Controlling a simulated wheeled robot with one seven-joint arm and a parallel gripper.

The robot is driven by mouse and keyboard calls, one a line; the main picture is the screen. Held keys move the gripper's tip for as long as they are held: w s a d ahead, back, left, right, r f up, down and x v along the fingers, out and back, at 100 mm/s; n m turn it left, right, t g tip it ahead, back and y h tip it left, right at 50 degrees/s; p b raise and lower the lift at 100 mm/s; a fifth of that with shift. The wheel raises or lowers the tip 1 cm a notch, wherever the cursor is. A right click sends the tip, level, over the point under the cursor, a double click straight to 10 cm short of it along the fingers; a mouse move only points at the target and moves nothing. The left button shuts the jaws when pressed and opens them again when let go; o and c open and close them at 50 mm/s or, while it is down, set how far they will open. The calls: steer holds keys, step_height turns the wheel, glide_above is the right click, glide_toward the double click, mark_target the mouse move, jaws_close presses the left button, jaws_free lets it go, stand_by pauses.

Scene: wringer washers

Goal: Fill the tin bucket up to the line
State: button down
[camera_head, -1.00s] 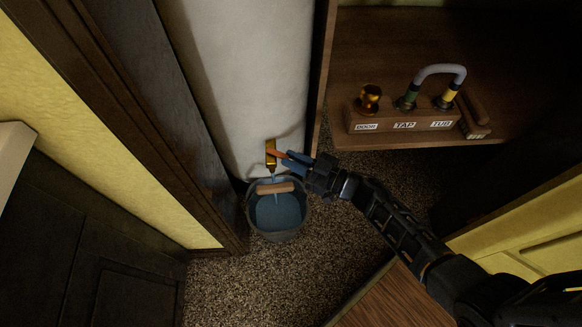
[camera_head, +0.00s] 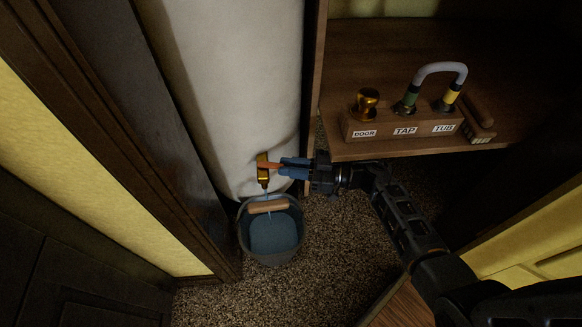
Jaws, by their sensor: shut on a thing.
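The tin bucket (camera_head: 245,240) stands upright on the carpet below a brass tap (camera_head: 263,180) on the white cylinder (camera_head: 245,100). A thin stream runs from the tap into the bucket, and bluish water (camera_head: 274,233) covers its inside. Its wooden handle grip (camera_head: 268,206) lies across the far side of the rim. No fill line can be made out. My gripper (camera_head: 284,169) is shut on the tap's orange lever (camera_head: 270,166), just above and right of the bucket.
A wooden shelf (camera_head: 375,60) at the upper right holds a block (camera_head: 390,131) labelled DOOR, TAP and TUB, with a brass knob (camera_head: 367,100), a grey looped hose (camera_head: 440,68) and a brush (camera_head: 478,122). Dark wooden trim stands close left of the bucket. Carpet (camera_head: 320,250) is clear to the right.

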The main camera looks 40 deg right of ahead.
steer(key=shift+w+r, duration=0.1)
steer(key=c, duration=1.1)
jaws_free()
steer(key=shift+p+v, duration=0.35)
steer(key=shift+v, duration=3.6)
